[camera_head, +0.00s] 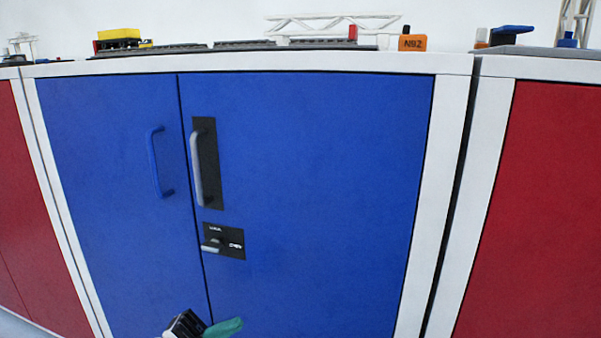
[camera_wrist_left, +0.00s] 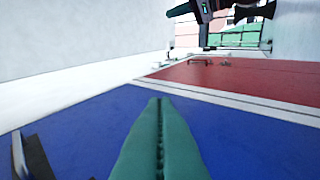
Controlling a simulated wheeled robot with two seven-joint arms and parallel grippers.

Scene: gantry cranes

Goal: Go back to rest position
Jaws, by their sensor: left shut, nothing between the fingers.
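My left gripper (camera_head: 222,328) shows at the bottom of the head view, in front of the blue cabinet's lower part. Its green fingers are pressed together with nothing between them, as the left wrist view (camera_wrist_left: 159,110) also shows. The blue cabinet (camera_head: 310,190) has two doors, both closed. The left door has a blue handle (camera_head: 153,162); the right door has a grey handle (camera_head: 197,165) on a black plate. Below that is a black lock plate (camera_head: 224,241) with a small grey lever (camera_head: 211,246). My right gripper is not in view.
Red cabinets stand on the left (camera_head: 30,220) and right (camera_head: 535,200). On the cabinet top are a yellow block (camera_head: 119,36), an orange block marked N92 (camera_head: 412,43), a white truss (camera_head: 330,22) and a dark blue piece (camera_head: 511,30). The space before the doors looks clear.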

